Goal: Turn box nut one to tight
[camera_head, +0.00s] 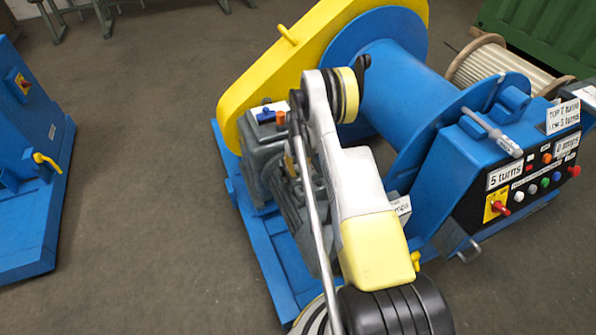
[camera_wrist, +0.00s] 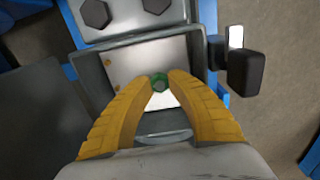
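In the wrist view, a small green hex nut (camera_wrist: 159,83) sits at the inner edge of an open grey box (camera_wrist: 118,62). A label naming it as box nut one is not visible. The yellow fingers of my gripper (camera_wrist: 159,77) reach in from both sides. Their tips are drawn in close and appear to touch the nut's two sides. A white patch shows just below the nut. In the head view, my arm covers the gripper's end and the nut.
Two dark hex bolts (camera_wrist: 95,13) sit on the grey plate above the box. A black block (camera_wrist: 245,73) stands to its right. In the head view are a blue drum (camera_head: 385,75), a yellow chain guard (camera_head: 270,75) and a control panel (camera_head: 530,178).

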